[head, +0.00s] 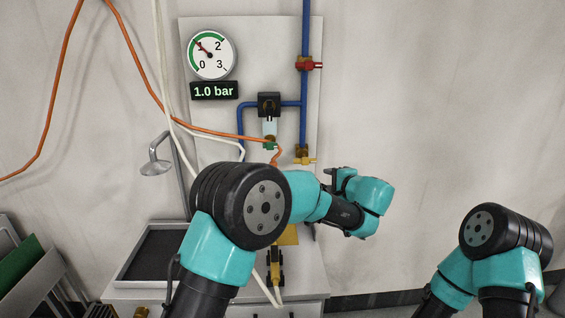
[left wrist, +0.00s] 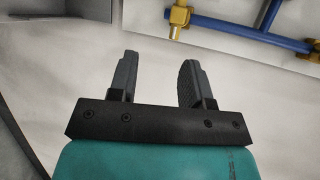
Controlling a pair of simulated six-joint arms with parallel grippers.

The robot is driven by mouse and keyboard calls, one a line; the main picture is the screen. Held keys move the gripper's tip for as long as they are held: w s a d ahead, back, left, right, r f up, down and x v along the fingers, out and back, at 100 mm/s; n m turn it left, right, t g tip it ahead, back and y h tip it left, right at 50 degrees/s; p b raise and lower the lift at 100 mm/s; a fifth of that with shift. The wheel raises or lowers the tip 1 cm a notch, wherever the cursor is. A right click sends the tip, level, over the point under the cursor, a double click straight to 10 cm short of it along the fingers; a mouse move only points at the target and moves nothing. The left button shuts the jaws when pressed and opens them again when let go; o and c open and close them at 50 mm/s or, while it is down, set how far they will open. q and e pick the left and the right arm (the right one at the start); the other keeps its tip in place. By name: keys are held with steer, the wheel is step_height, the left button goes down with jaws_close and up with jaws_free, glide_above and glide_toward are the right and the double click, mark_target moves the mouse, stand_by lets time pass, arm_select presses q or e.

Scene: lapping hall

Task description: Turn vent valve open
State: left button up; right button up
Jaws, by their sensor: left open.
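A red-handled valve (head: 309,65) sits high on the vertical blue pipe on the wall panel. A yellow-handled valve (head: 305,160) sits at that pipe's lower end. I cannot tell from labels which one is the vent valve. My left gripper (left wrist: 158,72) is open and empty, with a clear gap between its dark fingers. In the head view my left arm reaches right, and its wrist is just right of and below the yellow handle, apart from it. The fingers are mostly hidden there. My right arm shows at lower right, its gripper out of view.
A round gauge (head: 211,55) points near 1, above a display (head: 214,91) reading 1.0 bar. An orange hose (head: 215,131) and pale hoses cross the panel. A dark tray (head: 150,258) lies at lower left. Blue pipe (left wrist: 240,30) with brass fittings shows in the left wrist view.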

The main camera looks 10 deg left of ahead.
mark_target(305, 162)
arm_select(q)
steer(key=shift+d+r+t, duration=0.25)
steer(key=shift+r+t, duration=0.25)
steer(key=shift+r, duration=0.6)
steer(key=shift+w, duration=0.1)
steer(key=x, duration=1.7)
steer(key=shift+a, duration=0.3)
jaws_close()
